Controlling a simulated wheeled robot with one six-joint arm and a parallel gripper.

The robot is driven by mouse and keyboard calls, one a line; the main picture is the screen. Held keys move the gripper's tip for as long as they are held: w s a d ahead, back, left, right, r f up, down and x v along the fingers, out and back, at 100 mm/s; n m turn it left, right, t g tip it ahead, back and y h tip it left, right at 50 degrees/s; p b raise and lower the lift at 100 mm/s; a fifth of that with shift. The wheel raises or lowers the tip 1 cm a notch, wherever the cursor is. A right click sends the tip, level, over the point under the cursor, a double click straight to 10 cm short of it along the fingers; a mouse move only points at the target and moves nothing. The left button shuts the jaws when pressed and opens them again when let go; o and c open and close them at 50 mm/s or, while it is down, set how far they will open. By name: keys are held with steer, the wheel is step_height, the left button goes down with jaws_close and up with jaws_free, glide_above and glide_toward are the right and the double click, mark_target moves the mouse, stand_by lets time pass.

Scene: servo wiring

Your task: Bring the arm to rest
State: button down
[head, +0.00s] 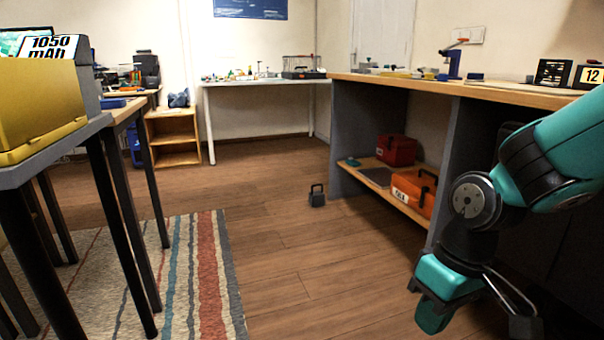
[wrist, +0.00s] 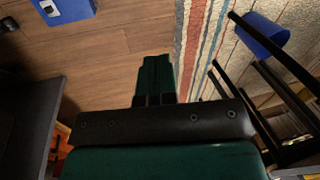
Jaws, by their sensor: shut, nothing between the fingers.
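My arm hangs at the right of the head view, teal with dark grey joints, bent downward in front of the workbench. My gripper (head: 434,318) points down over the wood floor at the bottom of the head view. In the wrist view its teal fingers (wrist: 154,78) lie together with no gap and hold nothing. Nothing touches the fingers in either view.
The workbench (head: 470,88) with shelves is close on the right, holding an orange toolbox (head: 412,190) and a red one (head: 396,150). A dark weight (head: 317,196) stands on the floor. A black-legged table (head: 118,112) stands left.

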steer(key=s+a+r+n+y+p, duration=0.2)
steer(key=s+a+r, duration=0.1)
steer(key=s+r, duration=0.8)
step_height(320, 180, up, 38)
steer(key=p, duration=3.8)
steer(key=shift+f+t, duration=0.25)
steer(key=shift+t, duration=0.15)
